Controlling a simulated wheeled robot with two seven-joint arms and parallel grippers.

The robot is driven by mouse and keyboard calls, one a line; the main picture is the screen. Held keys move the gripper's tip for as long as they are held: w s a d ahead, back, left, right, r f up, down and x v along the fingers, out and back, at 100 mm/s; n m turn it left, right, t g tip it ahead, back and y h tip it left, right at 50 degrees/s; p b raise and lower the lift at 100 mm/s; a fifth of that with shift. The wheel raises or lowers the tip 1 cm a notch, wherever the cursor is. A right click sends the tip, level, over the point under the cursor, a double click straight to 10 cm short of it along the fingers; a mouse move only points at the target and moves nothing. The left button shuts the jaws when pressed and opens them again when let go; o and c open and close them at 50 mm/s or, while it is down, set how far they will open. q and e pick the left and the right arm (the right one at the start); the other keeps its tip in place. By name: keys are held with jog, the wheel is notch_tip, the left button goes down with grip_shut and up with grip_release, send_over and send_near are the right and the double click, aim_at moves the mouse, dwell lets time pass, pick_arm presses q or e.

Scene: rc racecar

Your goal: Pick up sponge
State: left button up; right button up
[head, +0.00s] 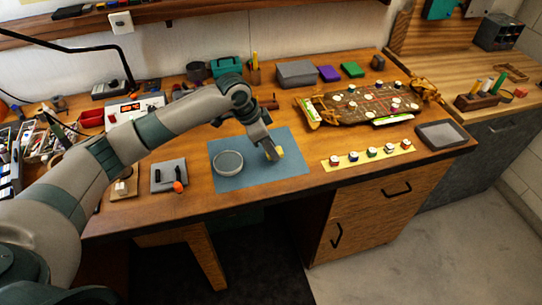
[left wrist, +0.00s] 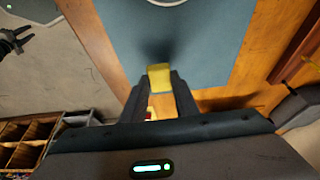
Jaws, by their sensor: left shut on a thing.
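The yellow sponge (head: 281,151) shows as a small yellow patch at my left gripper (head: 273,154), over the right part of the blue mat (head: 257,184). In the left wrist view the sponge (left wrist: 159,73) sits between the fingertips of my left gripper (left wrist: 159,86), which is shut on it. The gripper hides part of the sponge in the head view. I cannot tell whether it touches the mat. A dark claw-like shape (left wrist: 14,40) at the left edge of the left wrist view looks like my right gripper; its jaws are unclear.
A round grey dish (head: 228,162) lies on the mat to the left. A yellow strip (head: 335,161) with several round pieces lies to the right. A racecar body (head: 365,107) stands behind it, and a grey tray (head: 440,134) is at the table's right end.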

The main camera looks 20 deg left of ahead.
pick_arm(q)
jog(key=s+d+r+b, duration=0.1)
jog(key=d+r+b, duration=0.3)
jog(key=d+r, duration=0.3)
jog(key=d, duration=0.4)
jog(key=shift+s+d+r, duration=0.15)
jog(key=shift+d+r, duration=0.15)
jog(key=shift+r, duration=0.05)
jog(key=o, duration=0.5)
jog(key=c, duration=0.4)
jog(key=s+a+n+y, duration=0.1)
jog(key=s+a+n, duration=0.2)
jog(key=a, duration=0.1)
jog(key=s+a+n+t+y, duration=0.1)
jog(key=s+a+n, duration=0.2)
jog(key=a+n, duration=0.1)
jog(key=s+a+r+n+y, duration=0.1)
jog(key=s+a+n, duration=0.2)
jog(key=a+n, duration=0.1)
jog(key=shift+s+t+y+b, duration=0.2)
jog(key=shift+t+y+b, duration=0.2)
jog(key=shift+a, duration=0.2)
